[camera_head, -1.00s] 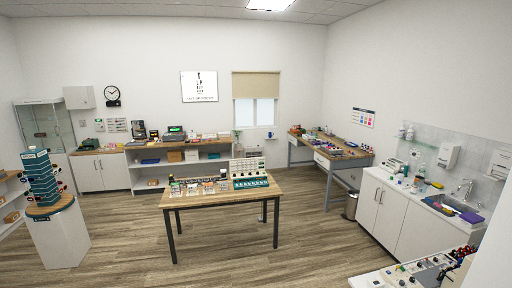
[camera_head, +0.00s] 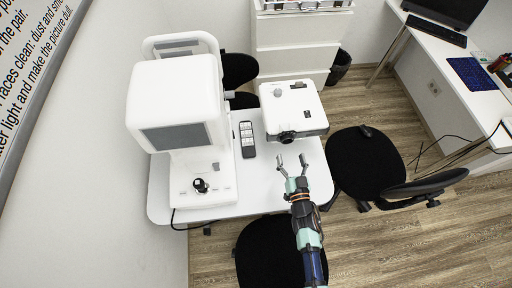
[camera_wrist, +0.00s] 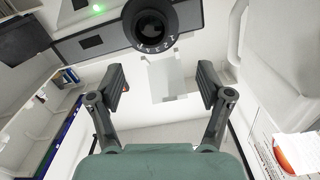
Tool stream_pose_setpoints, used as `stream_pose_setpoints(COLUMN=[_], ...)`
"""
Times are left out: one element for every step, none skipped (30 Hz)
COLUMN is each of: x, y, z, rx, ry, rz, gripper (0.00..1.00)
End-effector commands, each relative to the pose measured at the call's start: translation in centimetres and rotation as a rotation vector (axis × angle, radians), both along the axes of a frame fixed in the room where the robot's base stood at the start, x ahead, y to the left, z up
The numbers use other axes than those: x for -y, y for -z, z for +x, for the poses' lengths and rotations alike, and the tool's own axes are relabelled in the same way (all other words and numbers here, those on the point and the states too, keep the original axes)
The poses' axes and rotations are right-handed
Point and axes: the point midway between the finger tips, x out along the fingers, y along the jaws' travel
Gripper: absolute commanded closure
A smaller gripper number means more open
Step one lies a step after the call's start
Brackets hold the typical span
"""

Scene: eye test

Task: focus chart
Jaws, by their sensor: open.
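A white projector (camera_head: 297,100) sits on the white table, its dark lens (camera_head: 287,136) on the side facing my gripper. In the wrist view the lens ring (camera_wrist: 150,25) shows at the top centre with white digits on it. My gripper (camera_head: 291,161) is open and empty, its fingertips just short of the lens in the head view. In the wrist view the two spread fingers (camera_wrist: 162,84) are below the lens, with a gap to it. The wall chart is not in the current views.
A large white instrument (camera_head: 175,110) stands left of the projector. A grey remote (camera_head: 247,139) lies between them on the white table (camera_head: 262,185). Black chairs (camera_head: 362,160) stand right and in front. White drawers (camera_head: 292,45) are behind. A green light (camera_wrist: 97,9) glows beside the lens.

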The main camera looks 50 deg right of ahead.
Motion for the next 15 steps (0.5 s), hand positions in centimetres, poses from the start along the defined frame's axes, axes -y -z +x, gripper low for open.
stream_pose_setpoints(x=[0.0, -0.2, -0.3, -0.3, -0.4, -0.4, -0.3, -0.1, 0.2, 0.4, 0.8, 1.3, 1.7, 2.2, 2.7], y=[2.0, 2.3, 2.6, 2.6, 2.6, 2.4, 2.4, 2.4, 2.4, 2.4, 2.4, 2.4, 2.4, 2.5, 2.5], z=[-1.0, -1.3, -1.5, -1.6, -1.6, -1.6, -1.4, -1.3, -1.0, -0.7, -0.3, 0.3, 0.7, 1.2, 1.7], rx=[0.011, 0.018, 0.025, 0.027, 0.029, 0.030, 0.030, 0.030, 0.031, 0.031, 0.031, 0.031, 0.031, 0.031, 0.031], ry=[0.001, -0.003, -0.006, -0.008, -0.008, -0.010, -0.010, -0.010, -0.011, -0.011, -0.010, -0.011, -0.011, -0.011, -0.011], rz=[0.004, 0.006, 0.007, 0.007, 0.007, 0.006, 0.005, 0.005, 0.004, 0.004, 0.003, 0.003, 0.003, 0.003, 0.003], gripper=[0.22, 0.22, 0.22, 0.22, 0.22, 0.22, 0.22, 0.22, 0.22, 0.22, 0.22, 0.22, 0.22, 0.22, 0.22])
